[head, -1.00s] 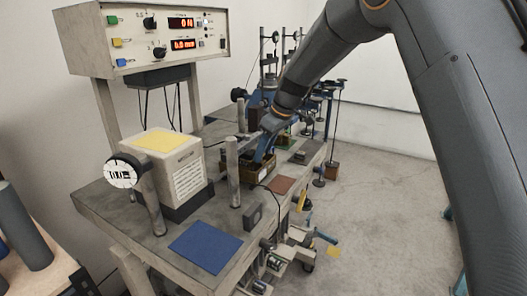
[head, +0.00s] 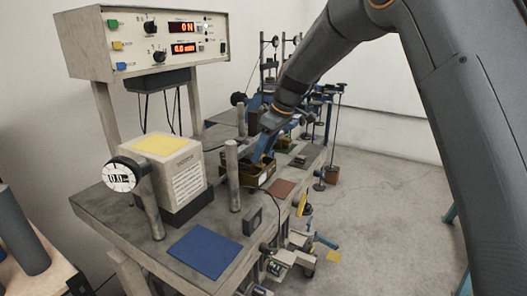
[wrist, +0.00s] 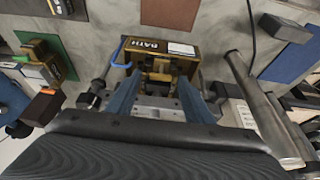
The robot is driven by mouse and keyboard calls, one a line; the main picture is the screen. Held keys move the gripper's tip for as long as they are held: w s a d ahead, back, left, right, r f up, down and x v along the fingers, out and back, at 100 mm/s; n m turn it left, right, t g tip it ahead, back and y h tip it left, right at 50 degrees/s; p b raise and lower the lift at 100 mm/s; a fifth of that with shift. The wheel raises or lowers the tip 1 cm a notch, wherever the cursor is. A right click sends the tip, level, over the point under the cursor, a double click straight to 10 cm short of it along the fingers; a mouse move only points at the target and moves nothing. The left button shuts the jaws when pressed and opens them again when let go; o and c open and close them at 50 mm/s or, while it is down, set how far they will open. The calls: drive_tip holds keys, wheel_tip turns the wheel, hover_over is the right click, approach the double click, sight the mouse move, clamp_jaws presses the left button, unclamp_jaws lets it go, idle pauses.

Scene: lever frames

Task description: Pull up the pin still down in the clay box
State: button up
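My gripper (head: 262,152) reaches down over a small brown box (head: 258,179) on the far half of the table in the head view. In the wrist view its two blue fingers stand apart with a gap between them (wrist: 160,96). Just beyond the fingertips is a brass-coloured box (wrist: 187,62) lettered "BATH", with a white label and a blue loop at its left. Metal parts show between the fingers, but I cannot make out a separate pin. I cannot read any box marked as clay.
A large cream block with a yellow top (head: 186,172), a dial (head: 121,175) and an upright post (head: 232,174) stand on the near table. A blue mat (head: 204,251) lies in front.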

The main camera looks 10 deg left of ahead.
drive_tip(key=shift+r, duration=0.1)
drive_tip(key=b+v, duration=0.2)
drive_tip(key=v, duration=0.5)
drive_tip(key=shift+d+r, duration=0.2)
drive_tip(key=shift+r, duration=0.05)
drive_tip(key=shift+s, duration=0.1)
